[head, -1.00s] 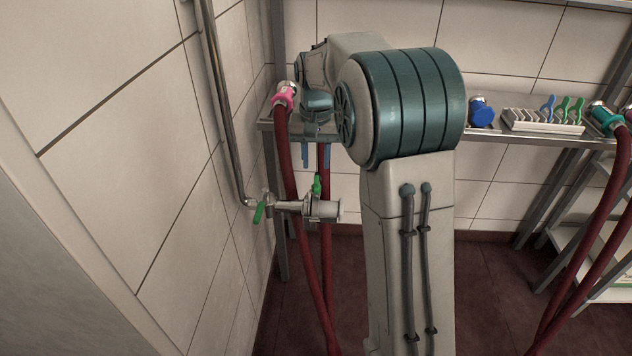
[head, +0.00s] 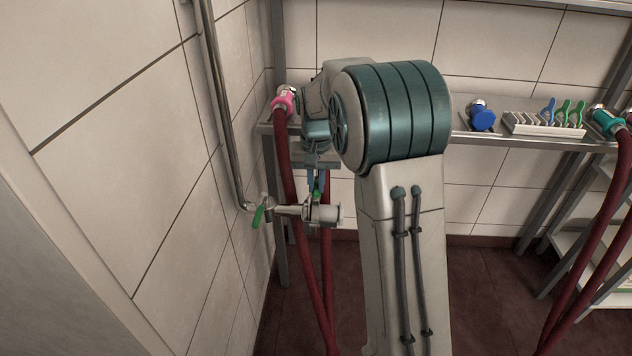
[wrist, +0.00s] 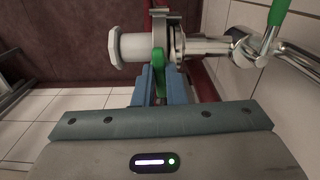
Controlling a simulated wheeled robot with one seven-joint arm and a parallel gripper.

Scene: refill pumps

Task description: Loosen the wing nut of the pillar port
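The green wing nut (head: 317,187) sits on top of the clamp around the pillar port (head: 327,213), a short steel pipe stub at the end of the wall pipe. In the wrist view the wing nut (wrist: 159,62) stands between the two blue fingertips of my gripper (wrist: 160,84). The fingers are apart, one on each side of it, with a narrow gap between them; no firm contact shows. In the head view my gripper (head: 316,178) points down over the clamp. The port's open end (wrist: 115,47) is at left in the wrist view.
A green-handled valve (head: 258,215) is on the pipe beside the wall. Red hoses, one with a pink coupling (head: 284,101), hang close behind the port. A shelf behind holds a blue fitting (head: 481,115) and a rack (head: 541,125) of clamps.

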